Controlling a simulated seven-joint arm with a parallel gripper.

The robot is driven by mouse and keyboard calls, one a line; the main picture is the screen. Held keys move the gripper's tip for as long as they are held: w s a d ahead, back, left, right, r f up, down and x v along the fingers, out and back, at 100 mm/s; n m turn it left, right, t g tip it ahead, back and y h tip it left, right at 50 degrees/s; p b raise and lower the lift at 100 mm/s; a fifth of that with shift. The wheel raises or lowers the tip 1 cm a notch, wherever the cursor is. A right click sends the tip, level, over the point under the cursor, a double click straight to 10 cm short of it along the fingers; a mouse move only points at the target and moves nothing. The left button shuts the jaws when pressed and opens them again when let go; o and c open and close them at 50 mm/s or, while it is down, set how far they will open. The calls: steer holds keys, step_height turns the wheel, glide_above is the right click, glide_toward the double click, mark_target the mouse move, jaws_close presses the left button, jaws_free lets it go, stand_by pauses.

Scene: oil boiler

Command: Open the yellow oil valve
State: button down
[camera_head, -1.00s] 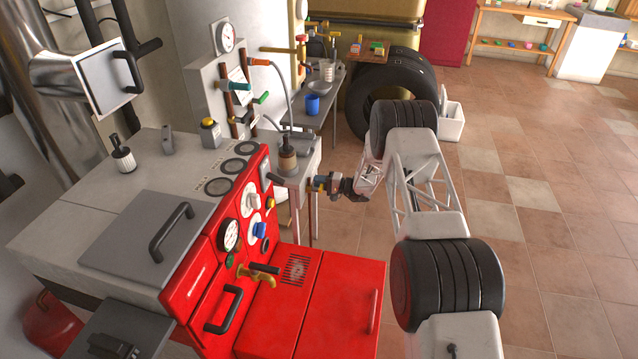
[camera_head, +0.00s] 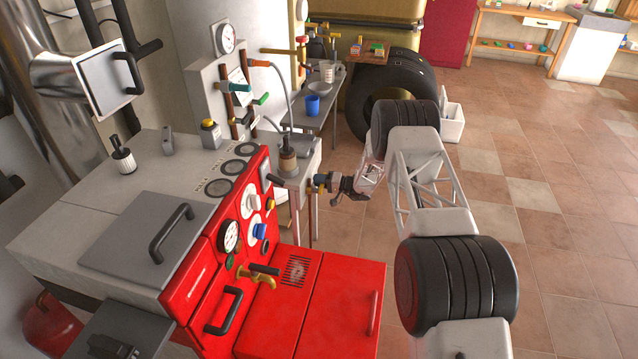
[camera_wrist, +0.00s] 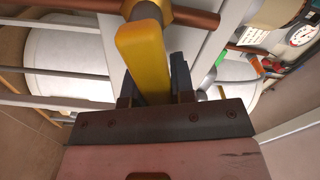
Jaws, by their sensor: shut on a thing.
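The yellow oil valve handle (camera_wrist: 143,55) is a flat, rounded yellow lever in the wrist view. It hangs from a brass fitting on a copper pipe (camera_wrist: 195,19). My gripper (camera_wrist: 157,88) is shut on this lever, with a dark finger on each side of it. The lever's lower end is hidden between the fingers. In the head view my gripper (camera_head: 333,184) is at the pipework just right of the red boiler; the yellow lever is too small and covered there to make out clearly.
The red boiler front (camera_head: 340,300) with gauges and a brass tap (camera_head: 262,277) stands left of my arm. A small grey table (camera_head: 325,95) with a blue cup (camera_head: 313,105) and a black tire (camera_head: 385,92) are behind. The tiled floor at right is clear.

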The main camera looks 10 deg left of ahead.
steer(key=n, duration=0.1)
steer(key=r+n, duration=0.1)
steer(key=n, duration=0.1)
steer(key=shift+s+r+n, duration=0.25)
steer(key=shift+s+n, duration=0.1)
steer(key=shift+n, duration=0.05)
steer(key=n, duration=0.1)
steer(key=s+r+n, duration=0.1)
steer(key=n, duration=0.1)
steer(key=shift+s+n, duration=0.1)
steer(key=shift+n, duration=0.2)
steer(key=n, duration=0.1)
steer(key=s+n, duration=0.1)
steer(key=shift+r+n, duration=0.3)
steer(key=shift+s+r+n, duration=0.1)
steer(key=shift+s+n, duration=0.35)
steer(key=shift+n, duration=0.6)
steer(key=shift+s+n, duration=0.4)
steer(key=shift+n, duration=0.65)
steer(key=c, duration=1)
jaws_free()
steer(key=shift+o, duration=0.2)
steer(key=shift+d, duration=0.1)
steer(key=d, duration=0.7)
steer(key=shift+d, duration=0.35)
